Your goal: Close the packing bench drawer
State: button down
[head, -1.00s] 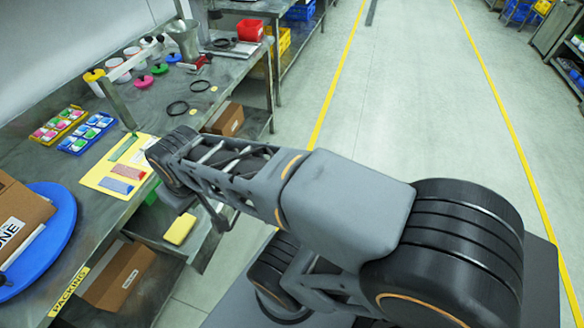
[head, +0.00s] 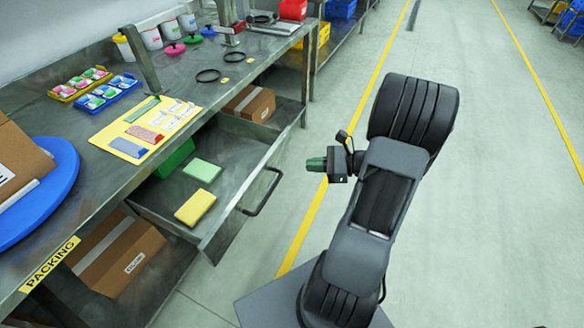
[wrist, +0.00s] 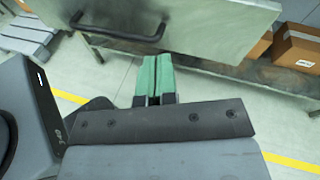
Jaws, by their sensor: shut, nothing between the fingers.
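The packing bench drawer (head: 235,228) is pulled out from under the bench, with a dark bar handle (head: 262,192) on its front. A yellow block (head: 195,208), a pale green block (head: 202,170) and a darker green thing (head: 174,158) lie inside it. My gripper (head: 316,164) is shut and empty, in the air to the right of the handle and apart from it. In the wrist view the green fingertips (wrist: 153,62) are together, below the drawer front (wrist: 215,22) in the picture, with the handle (wrist: 118,30) up and to the left.
The packing bench (head: 60,262) holds trays, a yellow board (head: 150,128) and a blue turntable (head: 62,165). Cardboard boxes (head: 115,255) stand on the shelf below. A box (head: 250,103) also sits behind the drawer. The aisle floor (head: 490,180) on the right is clear.

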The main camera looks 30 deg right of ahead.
jog(key=d+f+m+t+h+b, duration=0.2)
jog(key=d+f+m+t, duration=0.3)
jog(key=d, duration=0.1)
jog(key=b, duration=0.2)
send_near(285, 151)
jog(key=x, duration=0.7)
jog(key=shift+w+a, duration=0.1)
jog(key=shift+a, duration=0.2)
